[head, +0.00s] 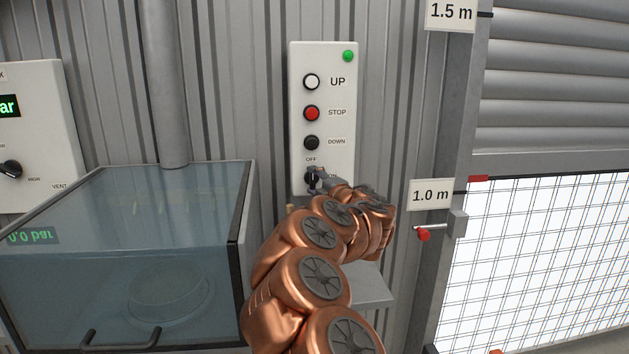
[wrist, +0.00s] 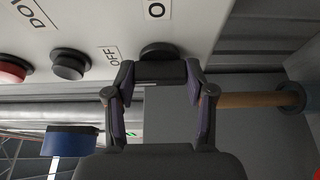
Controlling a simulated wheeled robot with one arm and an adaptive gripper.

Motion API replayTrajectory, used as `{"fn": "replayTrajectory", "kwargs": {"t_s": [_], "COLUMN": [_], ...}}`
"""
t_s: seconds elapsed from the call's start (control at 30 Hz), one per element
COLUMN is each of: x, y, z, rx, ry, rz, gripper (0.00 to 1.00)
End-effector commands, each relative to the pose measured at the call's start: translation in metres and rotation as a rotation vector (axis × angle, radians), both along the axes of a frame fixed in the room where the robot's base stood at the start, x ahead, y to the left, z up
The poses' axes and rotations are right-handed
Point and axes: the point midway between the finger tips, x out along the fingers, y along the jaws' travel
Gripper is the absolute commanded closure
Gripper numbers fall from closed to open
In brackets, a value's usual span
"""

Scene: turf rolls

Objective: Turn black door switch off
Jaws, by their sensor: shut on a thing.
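The black door switch (head: 311,178) is the lowest control on the white panel (head: 298,140). An OFF label (head: 311,159) is above it, and the label on its right is partly covered by my gripper. My gripper (head: 317,184) is at the switch. In the wrist view, the fingers of my gripper (wrist: 158,80) are shut on the black bar of the switch (wrist: 158,71), one finger on each side. My fingers partly hide the knob, so I cannot clearly tell which label it points to.
Above the switch are the black DOWN button (head: 312,142), red STOP button (head: 312,113), white UP button (head: 312,82) and a lit green lamp (head: 348,56). A glass-covered box (head: 130,250) stands left. A shutter door (head: 550,120) is on the right, beside a red-tipped lever (head: 424,235).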

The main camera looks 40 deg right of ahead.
Motion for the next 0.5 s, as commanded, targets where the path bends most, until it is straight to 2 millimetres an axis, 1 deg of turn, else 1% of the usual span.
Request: {"fn": "replayTrajectory", "kwargs": {"t_s": [0.43,0.47,0.5], "x": [0.0001,0.0001,0.0002], "y": [0.0001,0.0001,0.0], "z": [-0.0001,-0.0001,-0.0001], "rx": [-0.01,-0.01,-0.01], "ry": [0.007,0.007,0.007], "rz": [0.0,0.0,0.0], "gripper": [0.81,0.45,0.41]}}
